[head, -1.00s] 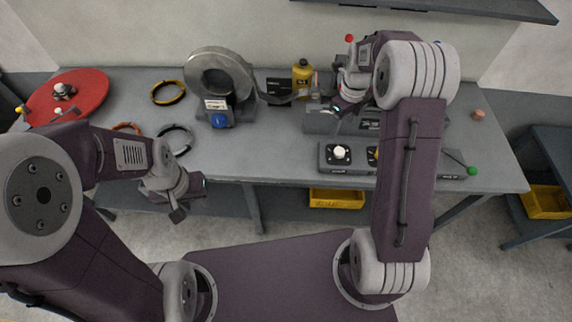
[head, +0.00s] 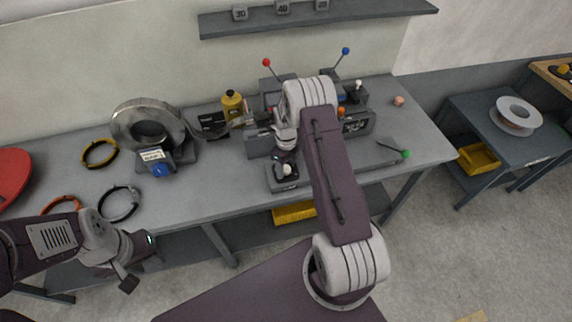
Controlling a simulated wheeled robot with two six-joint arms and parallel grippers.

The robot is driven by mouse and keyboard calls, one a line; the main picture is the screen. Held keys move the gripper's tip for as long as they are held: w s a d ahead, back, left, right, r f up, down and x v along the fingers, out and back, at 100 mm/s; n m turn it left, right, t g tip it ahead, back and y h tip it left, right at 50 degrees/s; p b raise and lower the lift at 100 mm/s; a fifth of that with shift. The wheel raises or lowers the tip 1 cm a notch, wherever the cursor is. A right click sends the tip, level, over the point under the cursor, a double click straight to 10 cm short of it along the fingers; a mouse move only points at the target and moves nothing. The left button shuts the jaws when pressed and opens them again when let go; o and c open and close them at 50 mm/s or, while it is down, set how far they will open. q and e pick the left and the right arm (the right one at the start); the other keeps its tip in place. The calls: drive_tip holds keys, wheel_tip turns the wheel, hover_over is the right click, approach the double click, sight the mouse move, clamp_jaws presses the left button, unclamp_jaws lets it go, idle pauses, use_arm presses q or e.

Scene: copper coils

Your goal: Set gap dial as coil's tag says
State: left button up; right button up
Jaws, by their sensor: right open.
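A grey metal ring (head: 135,113) stands upright in a holder at the left of the bench. A white tag (head: 152,155) with unreadable print and a blue part (head: 162,169) are on its front. The grey machine (head: 258,146) stands mid-bench, with a front panel bearing a white knob (head: 284,169), which looks like a dial; its marks are too small to read. My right gripper (head: 287,158) points down just above this knob, open; its fingertips are hard to separate from it, and contact cannot be told. My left gripper (head: 120,279) hangs before the bench's front edge, its fingers unclear.
Red (head: 266,63), blue (head: 345,51) and green (head: 406,154) knobbed levers stick out around the machine. A yellow bottle (head: 232,106) stands between ring and machine. Yellow (head: 99,153), orange (head: 61,205) and grey (head: 119,203) hoops lie left. A white spool (head: 514,114) sits on the right table.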

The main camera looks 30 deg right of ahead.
drive_tip(key=shift+a+r, duration=0.1)
drive_tip(key=shift+a, duration=0.1)
drive_tip(key=shift+s+a, duration=0.1)
drive_tip(key=c, duration=0.4)
clamp_jaws()
use_arm(q)
drive_tip(key=shift+s+a, duration=0.2)
drive_tip(key=shift+a, duration=0.05)
drive_tip(key=shift+f, duration=0.1)
